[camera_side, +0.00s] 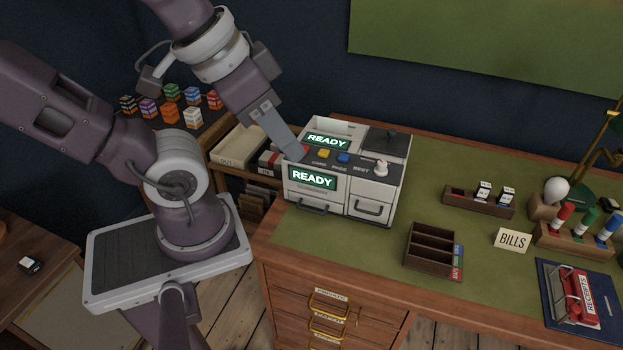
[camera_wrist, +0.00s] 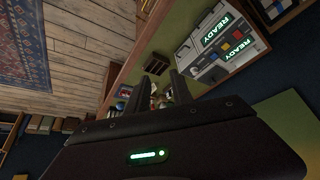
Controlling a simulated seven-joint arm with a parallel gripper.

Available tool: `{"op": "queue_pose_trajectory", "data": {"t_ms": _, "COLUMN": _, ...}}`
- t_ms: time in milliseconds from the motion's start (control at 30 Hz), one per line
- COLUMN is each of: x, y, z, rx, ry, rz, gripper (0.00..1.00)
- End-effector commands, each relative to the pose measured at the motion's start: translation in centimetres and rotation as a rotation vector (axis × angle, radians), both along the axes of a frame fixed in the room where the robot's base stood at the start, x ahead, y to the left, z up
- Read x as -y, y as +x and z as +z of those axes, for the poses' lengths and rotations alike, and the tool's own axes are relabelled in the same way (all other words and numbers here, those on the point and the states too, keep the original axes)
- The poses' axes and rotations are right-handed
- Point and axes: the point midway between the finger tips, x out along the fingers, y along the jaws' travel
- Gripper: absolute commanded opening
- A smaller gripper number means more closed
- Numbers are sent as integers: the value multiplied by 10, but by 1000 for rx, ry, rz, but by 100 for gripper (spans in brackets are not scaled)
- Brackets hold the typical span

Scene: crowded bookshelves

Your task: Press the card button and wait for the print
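The pale printing machine (camera_side: 372,207) stands on the desk with two lit green READY displays (camera_side: 313,178). It also shows in the wrist view (camera_wrist: 215,70). Something red shows right at the fingertip. My gripper (camera_side: 297,154) overlaps the left end of the strip in the side view; I cannot tell whether it touches. In the wrist view my two fingers (camera_wrist: 157,88) stand apart with nothing held, and the machine lies to their right.
A pale round knob (camera_side: 381,167) stands up at the right of the machine's strip. Small coloured blocks (camera_side: 171,113) stand behind my arm.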

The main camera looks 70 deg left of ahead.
Motion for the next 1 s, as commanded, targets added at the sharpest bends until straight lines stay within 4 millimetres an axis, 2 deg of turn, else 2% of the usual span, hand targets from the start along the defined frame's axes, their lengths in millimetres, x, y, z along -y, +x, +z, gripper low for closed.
{"op": "queue_pose_trajectory", "data": {"t_ms": 167, "x": 0, "y": 0, "z": 0, "rx": 0, "ry": 0, "rz": 0, "gripper": 28}}
{"op": "queue_pose_trajectory", "data": {"t_ms": 300, "x": 0, "y": 0, "z": 0, "rx": 0, "ry": 0, "rz": 0, "gripper": 0}}
{"op": "queue_pose_trajectory", "data": {"t_ms": 1000, "x": 0, "y": 0, "z": 0, "rx": 0, "ry": 0, "rz": 0, "gripper": 0}}
